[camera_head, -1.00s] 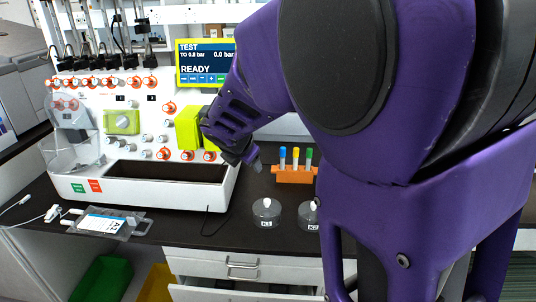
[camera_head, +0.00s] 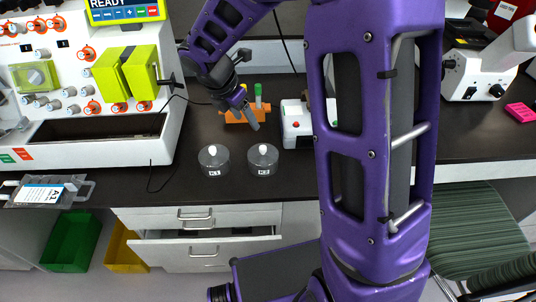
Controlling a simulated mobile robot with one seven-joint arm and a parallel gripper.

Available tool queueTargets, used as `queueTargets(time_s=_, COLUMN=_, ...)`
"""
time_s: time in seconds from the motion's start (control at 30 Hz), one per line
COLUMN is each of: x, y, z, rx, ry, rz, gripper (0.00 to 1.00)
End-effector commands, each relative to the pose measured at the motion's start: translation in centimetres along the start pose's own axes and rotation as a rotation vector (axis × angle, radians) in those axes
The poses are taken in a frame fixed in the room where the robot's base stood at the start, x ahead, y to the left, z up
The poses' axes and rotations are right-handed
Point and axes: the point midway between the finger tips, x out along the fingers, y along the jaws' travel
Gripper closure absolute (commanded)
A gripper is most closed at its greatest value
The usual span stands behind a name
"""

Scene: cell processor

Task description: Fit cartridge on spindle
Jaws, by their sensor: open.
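A cell processor (camera_head: 130,146) stands at the left, with an orange-ringed valve panel. On it are a lime-green block (camera_head: 108,77) and a lime-green panel (camera_head: 141,71) beside it with a black knob. A flat clear pack labelled A1 (camera_head: 42,192) lies on the bench in front of the machine; I cannot tell whether it is the cartridge. I cannot make out a spindle. My gripper (camera_head: 248,116) is open, with nothing seen in it. It is right of the machine, pointing down to the right, overlapping the orange tube rack in the picture.
The orange rack (camera_head: 233,117) holds coloured-cap tubes. Jars K1 (camera_head: 214,162) and K2 (camera_head: 263,161) stand near the bench's front edge. A drawer (camera_head: 206,234) stands open below. A striped chair (camera_head: 475,235) is at the right.

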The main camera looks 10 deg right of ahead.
Motion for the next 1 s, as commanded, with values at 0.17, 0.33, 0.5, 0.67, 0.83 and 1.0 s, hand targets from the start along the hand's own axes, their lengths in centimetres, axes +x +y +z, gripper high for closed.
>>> queueTargets(time_s=0.17, x=4.1, y=-0.1, z=-0.1, rx=-0.001, ry=0.002, rz=-0.004, gripper=0.36)
queueTargets(time_s=0.33, x=7.8, y=-0.1, z=-0.1, rx=0.000, ry=0.001, rz=-0.003, gripper=0.36)
queueTargets(time_s=0.5, x=10.4, y=-0.1, z=-0.1, rx=0.001, ry=0.000, rz=-0.002, gripper=0.36)
queueTargets(time_s=0.67, x=11.3, y=0.0, z=0.0, rx=0.001, ry=0.000, rz=0.000, gripper=0.36)
queueTargets(time_s=0.83, x=12.6, y=0.0, z=-0.1, rx=0.000, ry=0.000, rz=-0.001, gripper=0.36)
queueTargets(time_s=1.0, x=15.3, y=0.0, z=-0.3, rx=0.000, ry=0.000, rz=-0.002, gripper=0.36)
